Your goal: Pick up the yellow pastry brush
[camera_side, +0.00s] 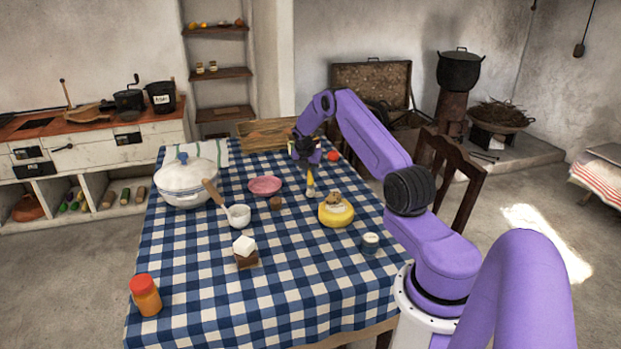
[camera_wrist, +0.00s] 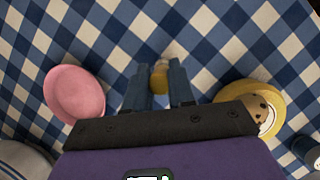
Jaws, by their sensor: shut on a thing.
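The yellow pastry brush hangs roughly upright below my gripper (camera_side: 308,164) in the side view, its yellow handle (camera_side: 310,178) at the jaws and its pale end (camera_side: 310,192) down. I cannot tell whether the lower end touches the cloth. In the wrist view the brush (camera_wrist: 160,80) shows between the two dark fingers of my gripper (camera_wrist: 159,72), which are shut on it. The upper part of the handle is hidden by the gripper.
A pink plate (camera_side: 265,185) lies to the left, and a yellow round item (camera_side: 336,215) stands close by at the front right.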

